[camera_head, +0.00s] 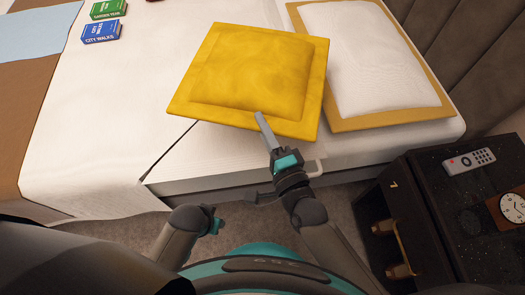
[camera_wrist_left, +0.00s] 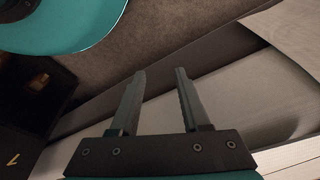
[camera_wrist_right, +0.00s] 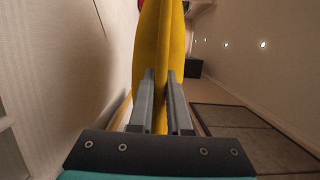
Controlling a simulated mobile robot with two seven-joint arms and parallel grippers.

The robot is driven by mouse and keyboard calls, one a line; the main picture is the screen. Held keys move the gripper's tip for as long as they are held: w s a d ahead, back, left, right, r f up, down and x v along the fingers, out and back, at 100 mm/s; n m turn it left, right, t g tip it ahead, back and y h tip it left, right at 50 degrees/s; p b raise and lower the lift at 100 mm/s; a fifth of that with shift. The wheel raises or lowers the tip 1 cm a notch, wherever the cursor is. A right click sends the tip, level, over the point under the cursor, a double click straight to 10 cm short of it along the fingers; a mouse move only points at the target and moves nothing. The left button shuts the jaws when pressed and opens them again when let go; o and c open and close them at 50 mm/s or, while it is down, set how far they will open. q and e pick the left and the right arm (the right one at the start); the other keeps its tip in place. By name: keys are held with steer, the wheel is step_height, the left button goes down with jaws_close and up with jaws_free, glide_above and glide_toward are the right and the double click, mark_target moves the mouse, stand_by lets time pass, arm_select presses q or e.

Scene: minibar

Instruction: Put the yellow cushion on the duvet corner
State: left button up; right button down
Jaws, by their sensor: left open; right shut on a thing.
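The yellow cushion (camera_head: 258,72) shows in the head view over the head end of the white bed. My right gripper (camera_head: 263,118) is shut on its near edge. In the right wrist view, its fingers (camera_wrist_right: 160,76) pinch the cushion (camera_wrist_right: 158,40), which seems held off the bed with a shadow on the white surface. The white duvet (camera_head: 100,120) lies left of the cushion; its near corner (camera_head: 142,178) is at the bed's front edge. My left gripper (camera_wrist_left: 161,76) is open and empty beside the bed's side, low; its fingers are hard to see in the head view.
A white pillow with a gold border (camera_head: 375,60) lies right of the cushion. A green box (camera_head: 108,9) and a blue box (camera_head: 101,31) lie on the duvet by a brown runner (camera_head: 45,105). A dark nightstand (camera_head: 420,190) holds a remote (camera_head: 470,160) and a clock (camera_head: 512,207).

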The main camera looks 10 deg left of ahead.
step_height(320, 180, down, 7)
steer(key=b, duration=0.3)
steer(key=shift+b, duration=0.35)
steer(key=shift+f+b, duration=1.05)
steer(key=shift+f, duration=0.6)
arm_select(q)
steer(key=w+r+t, duration=0.2)
steer(key=w+r, duration=0.1)
steer(key=r, duration=1)
steer(key=shift+w+d+r, duration=0.15)
steer(key=shift+w+d, duration=0.05)
steer(key=shift+d, duration=0.05)
arm_select(e)
steer(key=shift+f, duration=0.3)
steer(key=shift+f+b, duration=0.15)
steer(key=shift+b, duration=0.15)
steer(key=c, duration=1.3)
jaws_free()
steer(key=shift+f, duration=0.1)
steer(key=o, duration=0.4)
arm_select(q)
steer(key=shift+w+d+t, duration=0.2)
steer(key=shift+t, duration=0.1)
arm_select(e)
steer(key=shift+o, duration=0.2)
